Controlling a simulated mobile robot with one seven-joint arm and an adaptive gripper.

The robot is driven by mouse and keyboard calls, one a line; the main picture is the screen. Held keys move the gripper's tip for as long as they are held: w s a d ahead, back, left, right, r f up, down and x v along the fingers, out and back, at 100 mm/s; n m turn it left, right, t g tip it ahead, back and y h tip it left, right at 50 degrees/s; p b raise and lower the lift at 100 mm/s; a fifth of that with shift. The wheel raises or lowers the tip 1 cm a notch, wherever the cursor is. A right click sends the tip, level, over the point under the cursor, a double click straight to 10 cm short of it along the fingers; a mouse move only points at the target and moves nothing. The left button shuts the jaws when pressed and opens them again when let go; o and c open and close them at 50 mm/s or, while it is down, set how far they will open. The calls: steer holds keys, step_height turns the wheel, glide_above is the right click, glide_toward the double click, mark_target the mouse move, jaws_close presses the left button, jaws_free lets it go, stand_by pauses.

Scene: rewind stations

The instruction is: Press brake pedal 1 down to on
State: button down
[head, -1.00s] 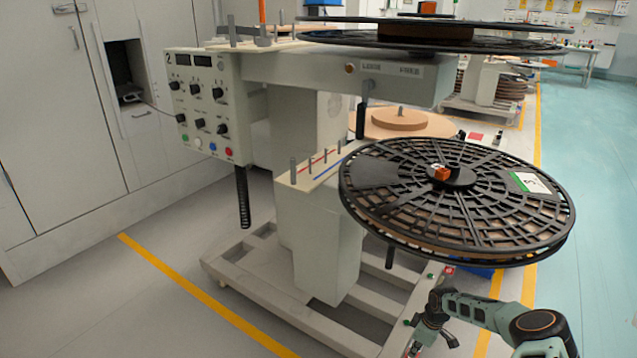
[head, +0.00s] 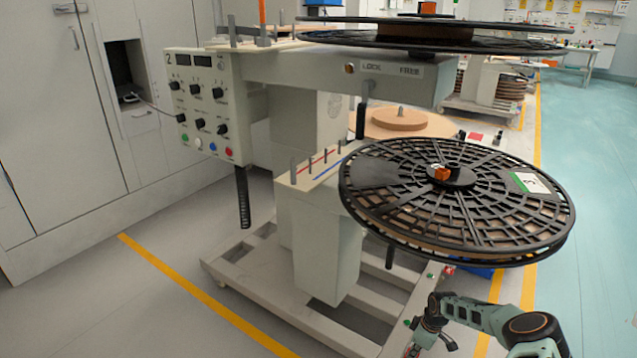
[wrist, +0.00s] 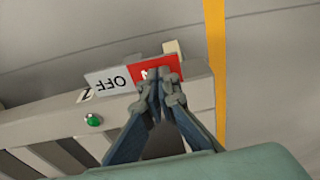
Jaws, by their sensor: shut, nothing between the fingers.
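The brake pedal in the wrist view has a red plate (wrist: 143,74) beside a grey plate marked OFF (wrist: 108,80), which reads upside down. My gripper (wrist: 162,76) is shut and empty, its fingertips over the red plate and hiding most of its lettering. I cannot tell whether they touch it. A small white tag (wrist: 85,96) by the OFF plate bears a mark that looks like a 2, but I cannot read it surely. In the head view my gripper (head: 412,349) is low at the bottom edge, beside the station's base frame.
A green button (wrist: 93,120) sits on the pale frame beam near the pedal. Another red marker (head: 449,271) shows farther back on the base, under the large black reel (head: 460,200). The reel overhangs the frame above my arm. Open floor lies to the right.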

steer(key=shift+f, duration=0.3)
steer(key=shift+r, duration=0.1)
steer(key=shift+r+p, duration=1.75)
steer(key=shift+r, duration=1.7)
